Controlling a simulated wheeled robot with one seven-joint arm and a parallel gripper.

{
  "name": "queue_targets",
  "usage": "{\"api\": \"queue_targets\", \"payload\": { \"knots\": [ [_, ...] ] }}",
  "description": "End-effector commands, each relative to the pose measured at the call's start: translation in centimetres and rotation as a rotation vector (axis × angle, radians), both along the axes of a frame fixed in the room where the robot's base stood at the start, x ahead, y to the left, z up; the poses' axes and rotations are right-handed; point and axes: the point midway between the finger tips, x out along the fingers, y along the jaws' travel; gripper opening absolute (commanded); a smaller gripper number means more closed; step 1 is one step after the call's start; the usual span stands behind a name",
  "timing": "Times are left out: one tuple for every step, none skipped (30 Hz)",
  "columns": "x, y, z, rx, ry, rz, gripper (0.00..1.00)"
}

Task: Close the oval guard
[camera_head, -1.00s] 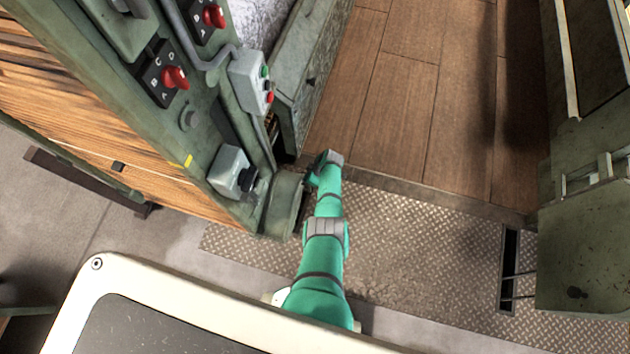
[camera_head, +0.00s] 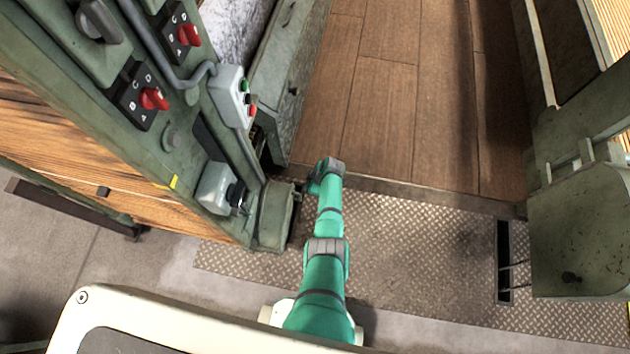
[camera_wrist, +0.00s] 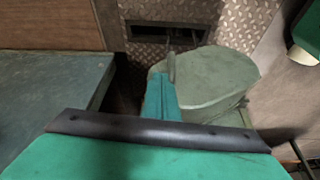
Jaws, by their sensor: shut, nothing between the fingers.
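The oval guard appears to be the grey-green rounded cover (camera_head: 272,218) at the lower corner of the green machine frame, just left of my arm's end in the head view. In the wrist view its broad rounded face (camera_wrist: 215,75) shows right of centre. Its hinge and how far it stands open cannot be made out. My gripper (camera_wrist: 171,68) is shut and empty; its narrow end overlaps the guard's left edge in the wrist view. Whether they touch cannot be told. In the head view my gripper is mostly hidden at the end of the green arm.
A grey button box (camera_head: 233,97) and red rotary switches (camera_head: 153,99) sit on the frame. A green cabinet (camera_head: 295,90) stands beyond the guard. Tread plate (camera_head: 400,240) with a dark slot (camera_head: 504,262) lies clear to the right. Another green machine (camera_head: 580,235) stands far right.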

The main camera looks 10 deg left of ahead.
Motion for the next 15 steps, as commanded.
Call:
{"api": "queue_targets", "payload": {
  "knots": [
    [0.0, -0.3, 0.5, 0.001, -0.001, -0.003, 0.0],
    [-0.1, -0.4, 0.8, 0.001, -0.002, -0.004, 0.0],
    [0.0, -0.5, 1.3, 0.001, -0.001, -0.003, 0.0],
    [0.0, -0.7, 1.7, 0.001, -0.002, -0.003, 0.0],
    [0.0, -0.8, 2.0, 0.0, -0.001, -0.003, 0.0],
    [0.0, -1.0, 2.5, 0.0, -0.001, -0.002, 0.0],
    [0.0, -1.2, 2.9, 0.0, -0.001, -0.001, 0.0],
    [0.0, -1.3, 3.3, 0.0, -0.001, -0.002, 0.0],
    [0.0, -1.5, 3.9, 0.0, -0.001, -0.001, 0.0],
    [0.0, -1.7, 4.3, 0.0, -0.001, -0.002, 0.0],
    [0.0, -1.9, 4.6, 0.0, 0.0, -0.002, 0.0],
    [0.0, -2.1, 5.1, -0.001, -0.001, -0.004, 0.0],
    [0.0, -2.3, 5.5, -0.001, 0.0, -0.003, 0.0],
    [0.0, -2.4, 5.8, -0.001, 0.0, -0.003, 0.0],
    [0.0, -2.5, 6.3, -0.001, 0.0, -0.002, 0.0]
  ]
}}
